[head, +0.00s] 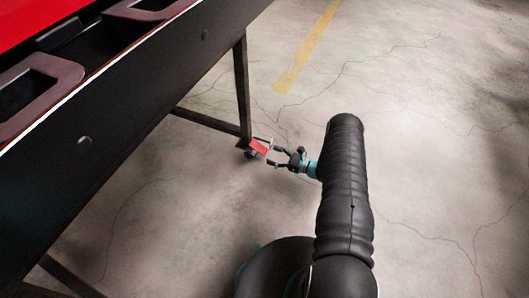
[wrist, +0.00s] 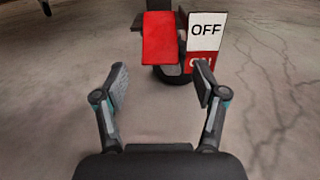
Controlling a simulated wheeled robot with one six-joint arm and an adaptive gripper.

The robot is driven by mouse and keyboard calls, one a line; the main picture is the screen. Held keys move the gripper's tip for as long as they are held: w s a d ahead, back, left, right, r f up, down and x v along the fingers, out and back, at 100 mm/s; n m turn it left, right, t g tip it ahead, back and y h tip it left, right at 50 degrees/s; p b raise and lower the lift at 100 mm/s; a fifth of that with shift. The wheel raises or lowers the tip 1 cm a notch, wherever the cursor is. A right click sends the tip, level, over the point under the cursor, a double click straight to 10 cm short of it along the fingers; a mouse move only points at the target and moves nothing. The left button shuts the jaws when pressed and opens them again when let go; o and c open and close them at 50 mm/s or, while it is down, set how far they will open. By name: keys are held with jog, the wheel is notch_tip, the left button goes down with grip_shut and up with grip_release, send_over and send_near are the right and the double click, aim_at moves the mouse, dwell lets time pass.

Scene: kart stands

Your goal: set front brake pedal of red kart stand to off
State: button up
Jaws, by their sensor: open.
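The red brake pedal (wrist: 160,38) is ahead of my gripper in the wrist view, a little left of centre between the fingers. A white and red sign (wrist: 206,35) beside it on the right reads OFF on top, with a red lower part partly hidden by my right finger. The dark caster wheel (wrist: 178,74) shows partly behind and below the pedal. In the head view the red pedal (head: 259,146) is at the foot of the stand's leg. My gripper (wrist: 160,85) is open and empty, its fingertips apart from the pedal. It also shows in the head view (head: 277,156).
The red kart stand (head: 130,85) fills the upper left of the head view, with a dark leg (head: 242,90) and low crossbar (head: 205,122). Bare concrete floor (head: 430,110) lies open to the right, with a yellow line (head: 305,50) at the back.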

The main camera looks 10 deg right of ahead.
aim_at(266, 152)
jog(key=shift+x, duration=2.3)
grip_shut()
